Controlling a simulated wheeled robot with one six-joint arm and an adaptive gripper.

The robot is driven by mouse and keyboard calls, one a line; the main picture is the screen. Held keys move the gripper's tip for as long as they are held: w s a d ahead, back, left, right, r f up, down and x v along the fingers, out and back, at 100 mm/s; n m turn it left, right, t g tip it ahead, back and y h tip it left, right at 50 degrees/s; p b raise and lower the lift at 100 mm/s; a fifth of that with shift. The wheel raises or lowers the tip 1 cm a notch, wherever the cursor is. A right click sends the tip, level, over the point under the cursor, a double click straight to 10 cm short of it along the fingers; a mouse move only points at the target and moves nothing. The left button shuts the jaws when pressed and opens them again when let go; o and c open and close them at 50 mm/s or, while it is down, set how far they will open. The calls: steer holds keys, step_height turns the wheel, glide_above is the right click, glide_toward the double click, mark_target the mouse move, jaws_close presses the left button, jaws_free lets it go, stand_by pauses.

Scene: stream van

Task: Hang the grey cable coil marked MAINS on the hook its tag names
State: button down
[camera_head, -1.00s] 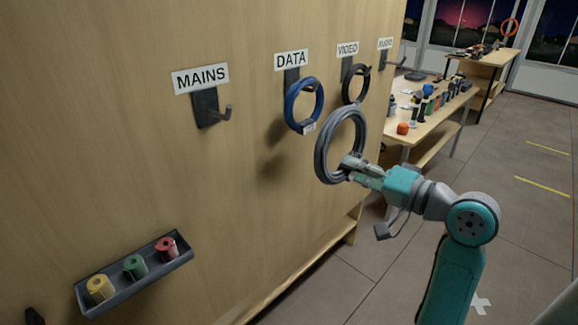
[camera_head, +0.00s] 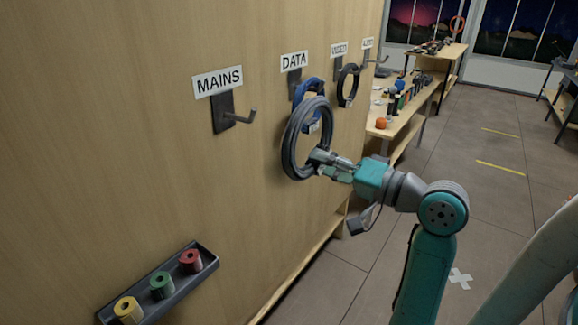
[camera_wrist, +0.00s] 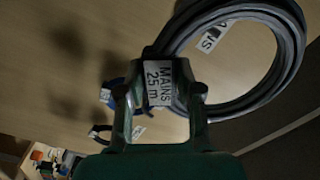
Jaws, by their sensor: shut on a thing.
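The grey cable coil (camera_head: 290,150) is held upright by my gripper (camera_head: 318,160), which is shut on its lower right side. In the wrist view the coil (camera_wrist: 290,60) rises beyond my gripper (camera_wrist: 160,100), and its tag (camera_wrist: 158,84) reads "MAINS 25 m". The MAINS hook (camera_head: 240,117) is bare, on a dark plate under the MAINS label (camera_head: 218,81), left of the coil. In the head view the coil overlaps the blue coil on the DATA hook; I cannot tell the gap between them.
The blue coil (camera_head: 313,88) hangs under the DATA label (camera_head: 294,62), a black coil (camera_head: 341,88) under VIDEO. A tray (camera_head: 211,262) with yellow, green and red rolls juts from the panel (camera_head: 150,170) below. A workbench (camera_head: 408,120) with bottles stands beyond. The panel between MAINS and tray is clear.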

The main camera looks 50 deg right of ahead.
steer(key=shift+w+a, duration=0.45)
steer(key=shift+w, duration=0.05)
steer(key=shift+w+a, duration=0.1)
steer(key=shift+w, duration=0.85)
steer(key=w+f, duration=0.2)
steer(key=w, duration=1.2)
steer(key=shift+a+f, duration=0.2)
steer(key=shift+f, duration=0.15)
stand_by(0.3)
steer(key=c, duration=0.7)
jaws_free()
steer(key=shift+s+f, duration=0.1)
